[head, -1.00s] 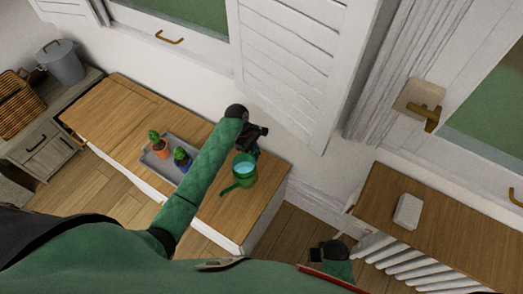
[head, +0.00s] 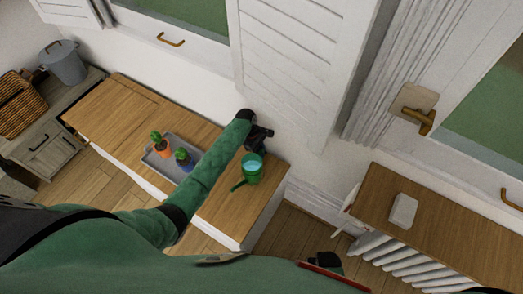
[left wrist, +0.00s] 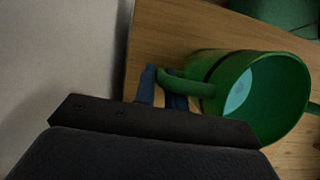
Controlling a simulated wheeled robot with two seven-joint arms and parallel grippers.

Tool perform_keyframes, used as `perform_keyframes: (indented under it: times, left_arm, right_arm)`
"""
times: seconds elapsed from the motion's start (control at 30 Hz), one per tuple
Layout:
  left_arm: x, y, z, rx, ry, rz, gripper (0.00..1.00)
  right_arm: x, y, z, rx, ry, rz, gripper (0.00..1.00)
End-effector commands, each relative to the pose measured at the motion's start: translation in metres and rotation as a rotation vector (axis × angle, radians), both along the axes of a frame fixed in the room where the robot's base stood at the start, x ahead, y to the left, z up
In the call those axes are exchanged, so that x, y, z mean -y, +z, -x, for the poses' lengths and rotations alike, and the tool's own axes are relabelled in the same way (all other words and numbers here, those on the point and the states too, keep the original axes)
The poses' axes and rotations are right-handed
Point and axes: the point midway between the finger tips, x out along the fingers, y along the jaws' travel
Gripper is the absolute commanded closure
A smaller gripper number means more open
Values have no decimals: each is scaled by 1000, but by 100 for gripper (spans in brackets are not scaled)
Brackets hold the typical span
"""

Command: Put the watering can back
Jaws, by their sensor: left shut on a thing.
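The green watering can (head: 248,173) has a pale blue surface inside. It is at the right end of the long wooden cabinet top (head: 130,110) in the head view. I cannot tell whether it touches the wood. My left gripper (head: 259,145) is at its far side, by the wall. In the left wrist view the blue-grey fingers (left wrist: 163,88) are shut on the handle of the can (left wrist: 250,80). My right gripper (head: 322,260) shows only as a dark part at the bottom, and its jaws cannot be made out.
A grey tray (head: 153,162) with small potted cacti stands left of the can, close to my left forearm. A white shutter (head: 290,60) and wall rise behind. At right, a wooden shelf (head: 440,225) above a radiator holds a white block (head: 403,211).

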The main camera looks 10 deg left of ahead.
Motion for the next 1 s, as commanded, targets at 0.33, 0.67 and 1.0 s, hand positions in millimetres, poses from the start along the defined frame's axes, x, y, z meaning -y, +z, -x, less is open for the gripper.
perform_keyframes:
  times: [0.33,0.67,1.0]
  left_arm:
    - [0,-2,0,0,0,0,100]
    - [0,-4,0,-1,0,0,66]
    - [-6,11,-3,1,0,-1,66]
  right_arm:
    - [0,-2,0,3,1,1,64]
    - [0,-2,0,4,1,0,64]
    - [0,-3,1,-10,0,2,64]
